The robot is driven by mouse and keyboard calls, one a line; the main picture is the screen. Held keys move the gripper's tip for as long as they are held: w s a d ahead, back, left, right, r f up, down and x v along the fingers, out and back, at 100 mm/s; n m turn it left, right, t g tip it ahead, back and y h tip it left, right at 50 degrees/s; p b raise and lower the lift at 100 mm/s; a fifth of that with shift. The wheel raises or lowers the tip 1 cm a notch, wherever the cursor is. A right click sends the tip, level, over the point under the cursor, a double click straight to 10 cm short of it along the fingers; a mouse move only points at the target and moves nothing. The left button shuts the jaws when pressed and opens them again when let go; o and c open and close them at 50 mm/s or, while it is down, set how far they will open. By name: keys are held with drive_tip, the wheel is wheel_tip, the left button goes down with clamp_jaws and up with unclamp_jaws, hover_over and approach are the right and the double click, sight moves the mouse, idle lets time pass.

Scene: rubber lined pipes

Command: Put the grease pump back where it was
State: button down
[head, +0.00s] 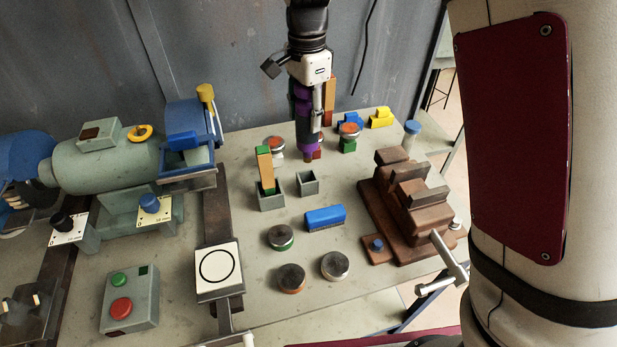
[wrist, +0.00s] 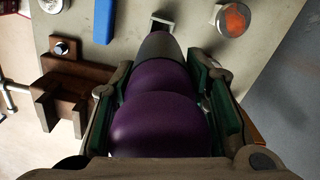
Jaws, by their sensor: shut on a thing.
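The grease pump, as I take the purple rounded body with a grey tapered collar to be, is in my gripper; it shows in the wrist view (wrist: 158,122) and in the head view (head: 304,142). My gripper (head: 308,112) is shut on it, with green-padded fingers on both sides in the wrist view (wrist: 166,100). The pump hangs roughly upright, narrow end down, over the back middle of the table. Whether its tip touches anything is unclear. A white plate with a black ring (head: 217,266) lies at the front left; nothing stands on it.
A small empty grey box (head: 308,183) and another holding upright blocks (head: 270,196) stand below the pump. Round tins, a blue block (head: 325,217) and a brown vise (head: 411,208) are nearby. A grey-green machine (head: 105,163) fills the left. Orange-topped tins stand close to the pump.

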sight(307, 149)
drive_tip(key=shift+f+p, duration=0.6)
drive_tip(key=shift+f, duration=4.4)
drive_tip(key=c, duration=0.9)
unclamp_jaws()
drive_tip(key=shift+b, duration=0.3)
